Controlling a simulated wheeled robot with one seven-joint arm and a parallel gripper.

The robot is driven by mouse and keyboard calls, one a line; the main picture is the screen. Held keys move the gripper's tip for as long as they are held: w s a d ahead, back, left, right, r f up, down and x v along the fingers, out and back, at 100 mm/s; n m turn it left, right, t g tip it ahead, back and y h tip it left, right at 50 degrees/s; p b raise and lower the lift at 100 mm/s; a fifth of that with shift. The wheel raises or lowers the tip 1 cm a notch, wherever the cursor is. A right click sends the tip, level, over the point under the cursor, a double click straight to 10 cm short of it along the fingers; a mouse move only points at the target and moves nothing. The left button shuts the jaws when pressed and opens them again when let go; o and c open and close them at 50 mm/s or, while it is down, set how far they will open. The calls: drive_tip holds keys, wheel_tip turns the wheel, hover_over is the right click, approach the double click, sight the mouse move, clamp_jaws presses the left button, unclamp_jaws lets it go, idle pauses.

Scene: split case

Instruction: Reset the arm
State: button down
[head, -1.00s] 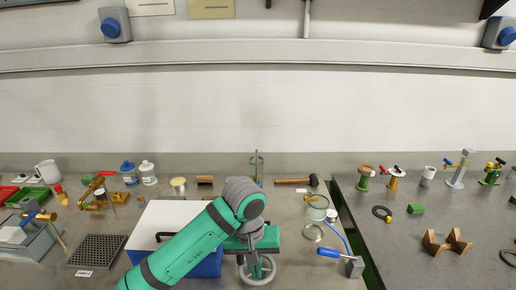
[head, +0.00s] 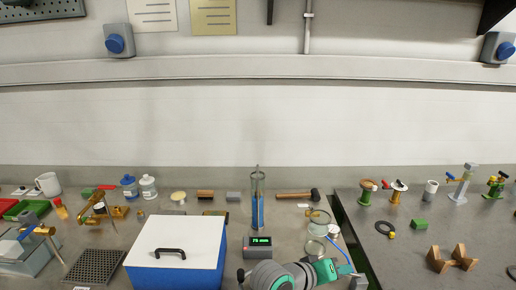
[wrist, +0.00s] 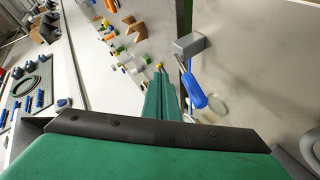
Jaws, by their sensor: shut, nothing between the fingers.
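My arm (head: 290,275) is at the bottom edge of the head view, low and right of centre, with its green and grey links showing. Its gripper end cannot be made out there. In the wrist view, my gripper (wrist: 159,68) shows as two green fingers with yellow tips, close together and empty. A blue-handled tool (wrist: 194,90) with a grey block (wrist: 190,45) appears just right of the fingers, apart from them as far as I can tell.
A blue case (head: 176,277) with a white lid (head: 178,243) stands left of my arm. A mallet (head: 297,196) lies at the back. A dark gap (head: 350,230) separates the two benches.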

drive_tip(key=s+a+f+n+t+y, duration=0.1)
drive_tip(key=f+n+t, duration=0.1)
drive_tip(key=f+t, duration=0.1)
drive_tip(key=s+a+f+n+t+y, duration=0.1)
drive_tip(key=s+f+n+t, duration=0.1)
drive_tip(key=f+t, duration=0.1)
drive_tip(key=s+a+f+n+t+y, duration=0.1)
drive_tip(key=s+f+n+t, duration=0.1)
drive_tip(key=n+t, duration=0.1)
drive_tip(key=shift+s+a+f, duration=0.25)
drive_tip(key=shift+a+f, duration=0.15)
drive_tip(key=s+a+f+y, duration=0.5)
drive_tip(key=s+a+f, duration=0.3)
drive_tip(key=s, duration=0.3)
drive_tip(key=s+a+m+y, duration=0.1)
drive_tip(key=s+a+m, duration=0.1)
drive_tip(key=s, duration=0.5)
drive_tip(key=s+a+r+m+y, duration=0.1)
drive_tip(key=s+a+m, duration=0.1)
drive_tip(key=s+a, duration=0.3)
drive_tip(key=s+a+m+y, duration=0.1)
drive_tip(key=s+a, duration=0.3)
drive_tip(key=s, duration=0.5)
drive_tip(key=shift+r+m, duration=0.2)
drive_tip(key=shift+m, duration=0.5)
